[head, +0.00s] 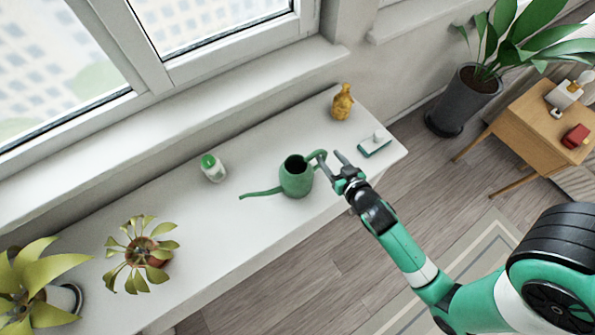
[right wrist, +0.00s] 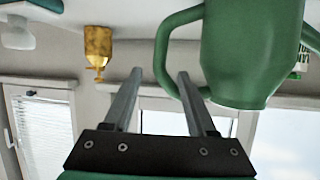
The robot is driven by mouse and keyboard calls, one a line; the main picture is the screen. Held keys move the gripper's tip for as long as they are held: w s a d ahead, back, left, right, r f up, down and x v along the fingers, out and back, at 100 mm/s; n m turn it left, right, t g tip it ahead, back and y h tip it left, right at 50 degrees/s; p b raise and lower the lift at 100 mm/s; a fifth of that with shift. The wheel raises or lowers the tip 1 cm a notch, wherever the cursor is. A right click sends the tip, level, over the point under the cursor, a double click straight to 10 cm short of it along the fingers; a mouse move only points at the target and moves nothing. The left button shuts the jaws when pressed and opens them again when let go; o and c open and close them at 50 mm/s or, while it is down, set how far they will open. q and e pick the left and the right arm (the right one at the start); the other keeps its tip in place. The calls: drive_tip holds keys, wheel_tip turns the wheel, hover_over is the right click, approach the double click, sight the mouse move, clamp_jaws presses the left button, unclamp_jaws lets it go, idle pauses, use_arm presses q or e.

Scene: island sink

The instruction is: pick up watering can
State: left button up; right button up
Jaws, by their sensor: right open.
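The green watering can (head: 296,180) stands upright on the white counter, its spout pointing left and its handle (head: 318,156) on the right. My right gripper (head: 331,159) is open beside the handle, with one finger at or very near it; I cannot tell if they touch. In the right wrist view the can (right wrist: 255,55) fills the upper right. Its handle loop (right wrist: 162,50) shows between and beyond the two open fingertips (right wrist: 160,75). My left gripper is not in view.
The white counter (head: 240,225) holds a white bottle with green cap (head: 213,168), a golden bottle (head: 342,103), a teal-and-white item (head: 375,144) and two plants, one of them here (head: 140,253). The golden bottle (right wrist: 98,45) also shows in the right wrist view. The counter is clear around the can's front.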

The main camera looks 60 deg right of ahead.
drive_tip(key=b+x, duration=0.2)
drive_tip(key=x, duration=0.4)
drive_tip(key=shift+w+d+f, duration=0.15)
drive_tip(key=shift+w+f, duration=0.1)
drive_tip(key=shift+w, duration=0.05)
clamp_jaws()
idle(1.2)
